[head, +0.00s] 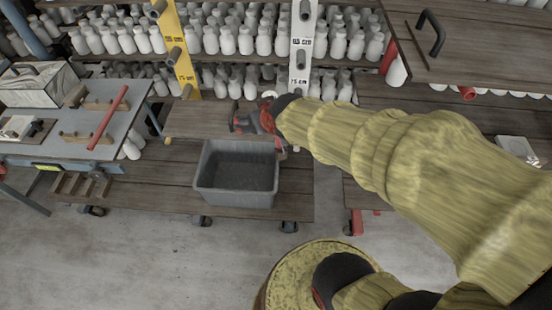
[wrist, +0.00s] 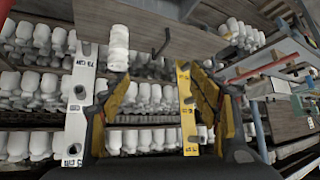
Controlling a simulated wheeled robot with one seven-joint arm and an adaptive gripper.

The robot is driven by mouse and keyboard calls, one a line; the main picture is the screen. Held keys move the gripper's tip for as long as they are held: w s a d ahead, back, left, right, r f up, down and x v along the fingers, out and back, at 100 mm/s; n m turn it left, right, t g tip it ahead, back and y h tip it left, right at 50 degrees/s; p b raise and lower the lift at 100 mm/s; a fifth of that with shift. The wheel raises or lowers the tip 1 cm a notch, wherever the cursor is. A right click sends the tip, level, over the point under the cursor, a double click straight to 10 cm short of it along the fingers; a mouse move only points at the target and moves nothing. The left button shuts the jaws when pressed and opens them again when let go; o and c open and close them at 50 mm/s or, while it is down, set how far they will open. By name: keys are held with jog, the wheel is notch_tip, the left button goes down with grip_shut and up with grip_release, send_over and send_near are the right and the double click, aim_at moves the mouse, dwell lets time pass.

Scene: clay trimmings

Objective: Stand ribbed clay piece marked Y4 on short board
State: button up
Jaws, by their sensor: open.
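My gripper (head: 254,120) shows small at the end of my yellow-sleeved arm in the head view, above and just behind a grey bin. Many pale bottle-shaped pieces (head: 245,42) stand in rows on the racks. One pale ribbed-looking piece (wrist: 118,48) shows above the left finger in the wrist view. No Y4 mark is readable on any piece. I cannot tell which of the dark wooden boards (head: 200,120) is the short one.
The grey bin (head: 208,190) stands on a low wooden platform (head: 130,182). A yellow post (head: 178,55) and a white post (head: 301,50) with pegs and cm labels rise behind. A blue-grey table (head: 125,118) stands left. A handled wooden panel (head: 480,50) is upper right.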

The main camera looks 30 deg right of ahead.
jog(key=s+a+r+g, duration=0.1)
jog(key=s+a+r, duration=0.1)
jog(key=s, duration=0.7)
jog(key=s+a+r+n+g, duration=0.1)
jog(key=s+a+r+g, duration=0.1)
jog(key=s, duration=0.7)
jog(key=shift+s+a+r+y, duration=0.2)
jog(key=shift+r+y, duration=0.2)
jog(key=shift+r, duration=0.5)
